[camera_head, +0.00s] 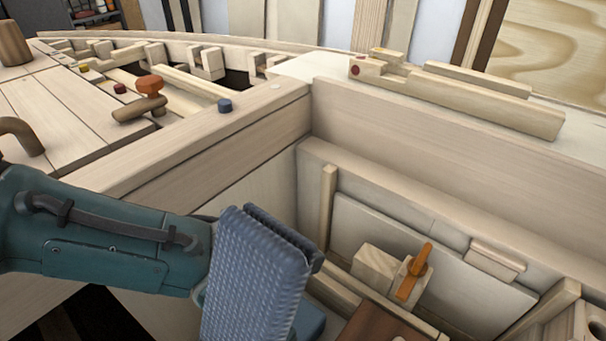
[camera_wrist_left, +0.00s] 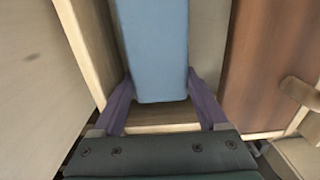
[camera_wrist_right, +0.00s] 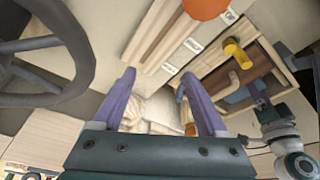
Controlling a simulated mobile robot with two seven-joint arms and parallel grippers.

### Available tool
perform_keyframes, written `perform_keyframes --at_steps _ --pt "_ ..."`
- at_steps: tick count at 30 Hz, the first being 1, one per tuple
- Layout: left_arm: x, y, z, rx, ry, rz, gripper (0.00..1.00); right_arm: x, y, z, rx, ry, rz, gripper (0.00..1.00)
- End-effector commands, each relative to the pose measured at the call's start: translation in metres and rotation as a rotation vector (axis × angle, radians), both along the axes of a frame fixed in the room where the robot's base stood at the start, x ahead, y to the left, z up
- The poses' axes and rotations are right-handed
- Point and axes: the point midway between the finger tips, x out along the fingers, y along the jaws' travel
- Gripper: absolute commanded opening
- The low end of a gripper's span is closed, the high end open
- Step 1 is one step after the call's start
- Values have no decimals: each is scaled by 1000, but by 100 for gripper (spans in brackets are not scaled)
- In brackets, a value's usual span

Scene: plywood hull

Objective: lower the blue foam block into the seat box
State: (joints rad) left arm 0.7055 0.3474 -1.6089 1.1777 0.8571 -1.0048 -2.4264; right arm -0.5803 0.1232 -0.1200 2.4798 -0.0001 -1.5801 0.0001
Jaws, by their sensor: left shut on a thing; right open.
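The blue foam block (camera_wrist_left: 155,50) fills the space between the two purple fingers of my left gripper (camera_wrist_left: 160,84) in the left wrist view. The gripper is shut on it. In the head view a small smooth blue part of the block (camera_head: 312,323) shows beside the blue woven end of my left arm, which hides the rest. The seat box (camera_head: 395,225) lies open at right of centre, with pale walls. The block is over its near left part; its height above the floor is unclear. My right gripper (camera_wrist_right: 157,76) is open and empty in the right wrist view.
In the box are a wooden block (camera_head: 375,267), an orange-handled piece (camera_head: 412,275) and a brown panel (camera_head: 375,325). A brown panel (camera_wrist_left: 262,65) lies right of the foam block. A dark steering wheel (camera_wrist_right: 45,55) is left of my right gripper.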

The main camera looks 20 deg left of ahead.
Motion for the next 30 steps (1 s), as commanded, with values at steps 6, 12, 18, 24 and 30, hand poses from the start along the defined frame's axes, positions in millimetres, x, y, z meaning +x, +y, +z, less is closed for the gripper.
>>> perform_keyframes --at_steps 6,12,18,24,30 --pt "0 0 0 0 0 0 84 0 0 0 1 0 -1 76" --pt "0 0 0 0 0 0 100 0 1 0 4 0 -3 76" --pt "0 0 3 0 0 0 100 0 1 2 5 0 -4 76" --pt "0 0 35 -2 -2 -1 100 0 1 22 5 0 -4 76" --pt "0 0 66 -1 -1 -1 100 0 1 36 5 0 -4 76"
